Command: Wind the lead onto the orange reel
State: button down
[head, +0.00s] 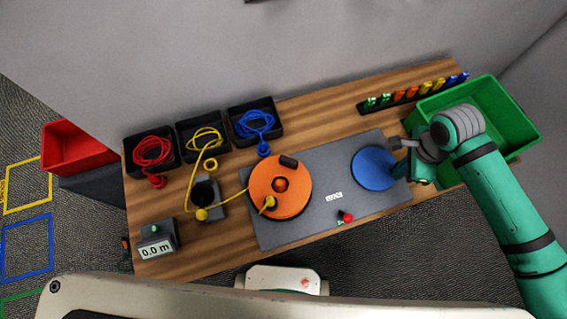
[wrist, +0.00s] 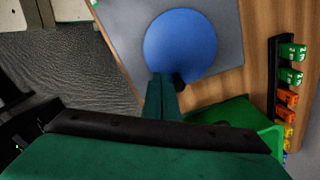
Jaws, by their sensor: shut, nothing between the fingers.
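The orange reel (head: 280,187) lies flat on the left of a grey base plate (head: 333,220). It has a dark handle (head: 288,161) near its far edge. The yellow lead (head: 190,187) runs from the middle black bin, past a dark round guide (head: 204,192), to the reel, where a yellow plug end (head: 269,202) rests on its near left part. My gripper (wrist: 163,90) is shut and empty at the edge of the blue disc (wrist: 180,45), beside a small dark knob (wrist: 180,82). The blue disc (head: 372,168) is at the right of the plate. Whether the fingers touch it I cannot tell.
Black bins hold red (head: 152,150), yellow and blue (head: 255,123) leads. A meter (head: 155,245) reads 0.0 m. A red button (head: 347,216) is on the plate's near edge. A green crate (head: 505,120) is at the right, near a rack of coloured tags (head: 412,93).

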jog(key=shift+d+f, duration=0.1)
jog(key=shift+f, duration=2.2)
